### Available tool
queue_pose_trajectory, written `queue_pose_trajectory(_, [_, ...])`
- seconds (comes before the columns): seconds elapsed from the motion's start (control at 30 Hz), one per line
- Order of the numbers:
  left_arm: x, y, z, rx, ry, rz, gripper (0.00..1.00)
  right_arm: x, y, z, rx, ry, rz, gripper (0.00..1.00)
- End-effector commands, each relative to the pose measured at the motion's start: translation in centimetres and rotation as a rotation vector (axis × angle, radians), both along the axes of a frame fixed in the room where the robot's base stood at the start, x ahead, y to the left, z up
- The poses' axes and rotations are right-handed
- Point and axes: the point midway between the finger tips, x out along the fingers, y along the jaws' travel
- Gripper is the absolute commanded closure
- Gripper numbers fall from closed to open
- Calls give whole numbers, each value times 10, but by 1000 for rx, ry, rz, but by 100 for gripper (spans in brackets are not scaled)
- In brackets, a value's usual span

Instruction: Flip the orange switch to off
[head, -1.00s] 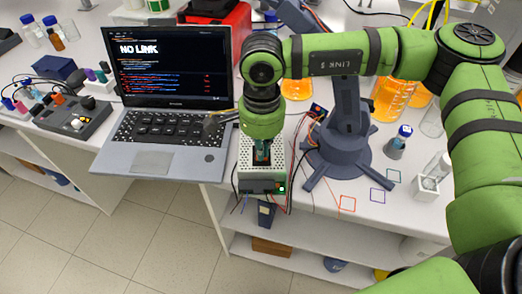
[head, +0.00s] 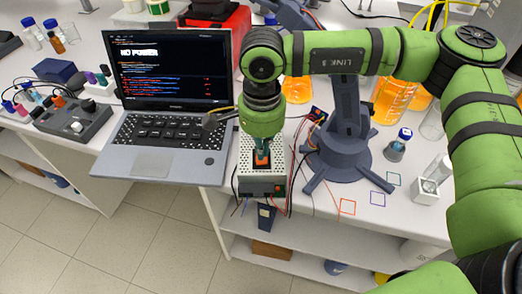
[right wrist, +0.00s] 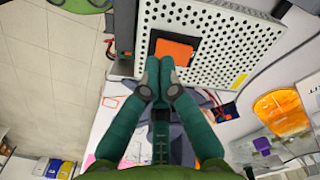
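The orange switch (head: 262,158) is a rocker in a black frame on top of a white perforated box (head: 248,172). It also shows in the right wrist view (right wrist: 174,54), where its orange face is partly covered by my fingertips. My right gripper (right wrist: 160,72) is shut and empty, its teal fingers together at the switch's edge. Whether they touch it I cannot tell. In the head view the right gripper (head: 261,143) points down above the switch. No green light shows on the box front. My left gripper is not in view.
A laptop (head: 165,115) left of the box reads "NO POWER". A dark stand with splayed feet (head: 345,150) is right of the box, with wires between. Orange-filled flasks (head: 393,98), a small bottle (head: 398,143) and a grey control box (head: 73,121) stand on the bench.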

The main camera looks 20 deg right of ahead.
Motion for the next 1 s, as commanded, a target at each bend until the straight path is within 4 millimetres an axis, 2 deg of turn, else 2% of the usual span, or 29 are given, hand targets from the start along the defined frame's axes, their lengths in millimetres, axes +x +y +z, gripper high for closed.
queue_pose_trajectory(0.53, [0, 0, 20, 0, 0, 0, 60, 0, 0, 45, 0, -1, 0, 100])
queue_pose_trajectory(1.0, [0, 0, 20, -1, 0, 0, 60, 0, 0, 48, 0, 0, 0, 100])
